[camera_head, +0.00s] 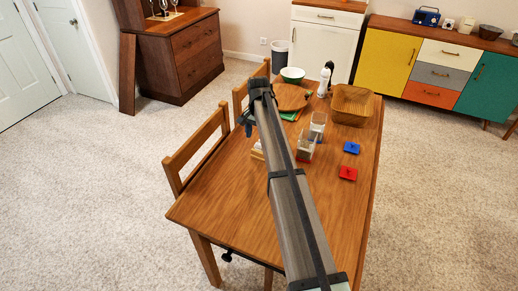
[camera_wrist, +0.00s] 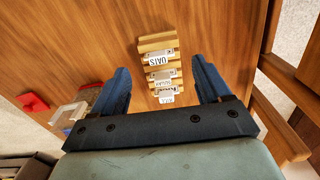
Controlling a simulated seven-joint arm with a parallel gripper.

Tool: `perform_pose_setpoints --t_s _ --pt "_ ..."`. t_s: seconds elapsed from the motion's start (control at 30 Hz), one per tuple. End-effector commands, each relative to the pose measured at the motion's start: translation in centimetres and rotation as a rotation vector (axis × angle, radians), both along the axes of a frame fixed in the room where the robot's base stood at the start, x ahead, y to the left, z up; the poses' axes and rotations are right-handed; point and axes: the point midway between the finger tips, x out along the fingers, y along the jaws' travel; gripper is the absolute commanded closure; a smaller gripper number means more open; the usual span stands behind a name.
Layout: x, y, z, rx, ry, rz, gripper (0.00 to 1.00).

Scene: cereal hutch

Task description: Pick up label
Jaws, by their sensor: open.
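A small stepped wooden rack (camera_wrist: 158,42) holds several white labels on the table. In the wrist view the far label (camera_wrist: 159,59) reads "OATS"; a middle label (camera_wrist: 161,76) and a near label (camera_wrist: 166,99) are harder to read. My gripper (camera_wrist: 160,64) is open and empty, pointing down over the rack, with one finger to each side of it. I cannot tell how high the fingertips are above the table. In the head view my gripper (camera_head: 247,123) is beside the arm's far end, and the rack (camera_head: 257,151) is mostly hidden behind my arm.
Clear containers (camera_head: 318,123) stand right of my arm, with a blue lid (camera_head: 351,147) and a red lid (camera_head: 348,173) farther right. A basket (camera_head: 355,104), round board (camera_head: 291,97) and bowl (camera_head: 292,74) are at the far end. A chair (camera_head: 199,150) borders the left edge.

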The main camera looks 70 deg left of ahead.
Motion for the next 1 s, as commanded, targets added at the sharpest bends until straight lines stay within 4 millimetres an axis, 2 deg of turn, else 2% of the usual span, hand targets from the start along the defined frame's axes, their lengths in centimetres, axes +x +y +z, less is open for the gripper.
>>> perform_pose_setpoints --t_s 0.17,0.4,0.7,1.0 --pt "0.1 -0.1 -1.4 0.000 0.000 0.000 0.23" --pt "0.2 -0.1 -4.5 0.000 0.000 0.000 0.23" --pt "0.2 -0.1 -5.0 0.000 0.000 0.000 0.24" --pt "0.1 -0.1 -5.0 0.000 0.000 0.000 0.53"
